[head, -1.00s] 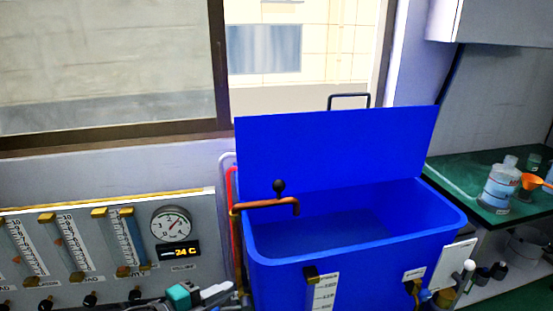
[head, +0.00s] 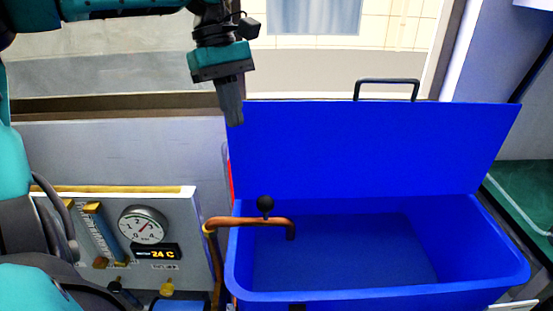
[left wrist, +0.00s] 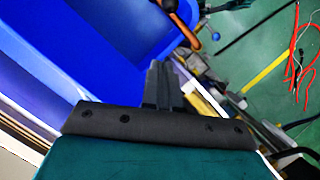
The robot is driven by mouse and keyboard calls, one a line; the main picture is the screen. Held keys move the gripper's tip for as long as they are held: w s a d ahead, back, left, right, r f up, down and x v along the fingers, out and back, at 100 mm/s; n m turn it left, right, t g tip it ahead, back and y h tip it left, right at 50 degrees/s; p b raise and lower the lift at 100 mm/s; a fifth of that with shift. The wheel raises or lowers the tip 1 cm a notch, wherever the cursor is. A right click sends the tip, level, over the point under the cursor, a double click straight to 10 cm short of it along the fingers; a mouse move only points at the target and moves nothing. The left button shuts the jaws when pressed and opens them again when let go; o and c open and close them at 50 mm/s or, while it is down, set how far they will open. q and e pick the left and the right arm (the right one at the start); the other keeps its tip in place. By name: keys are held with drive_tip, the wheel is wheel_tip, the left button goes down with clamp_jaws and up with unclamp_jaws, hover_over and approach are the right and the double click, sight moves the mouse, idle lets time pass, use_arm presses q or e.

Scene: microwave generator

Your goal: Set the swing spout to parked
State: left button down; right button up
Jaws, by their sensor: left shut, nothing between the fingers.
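The swing spout (head: 248,221) is a copper-coloured pipe with a black ball knob (head: 265,203) on top. It comes from the left side of the blue tank (head: 375,294), and its bent-down end hangs over the tank's open inside. In the left wrist view the spout (left wrist: 186,30) and its dark knob (left wrist: 168,5) show near the top. My left gripper (head: 234,120) is shut and empty, pointing down, above and a little left of the knob and apart from it. Its closed fingers (left wrist: 162,85) also show in the left wrist view. My right gripper is not in view.
The tank's raised blue lid (head: 370,150) with a black handle (head: 388,82) stands upright behind the opening. A gauge panel (head: 180,220) with a dial and a 24 C display is at the left. A green worktop (head: 525,190) is at the right.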

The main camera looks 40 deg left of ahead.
use_arm(q)
approach(249, 219)
drive_tip(key=shift+w+d+f+y, duration=0.15)
drive_tip(key=shift+w+d+f, duration=0.35)
drive_tip(key=shift+w, duration=0.15)
drive_tip(key=shift+w+d+f+y, duration=0.15)
drive_tip(key=shift+w+d+f, duration=0.4)
drive_tip(key=shift+w, duration=0.1)
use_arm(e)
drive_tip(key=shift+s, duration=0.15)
use_arm(q)
drive_tip(key=shift+s+d+m, duration=0.2)
drive_tip(key=shift+d+m, duration=0.05)
drive_tip(key=shift+m, duration=0.35)
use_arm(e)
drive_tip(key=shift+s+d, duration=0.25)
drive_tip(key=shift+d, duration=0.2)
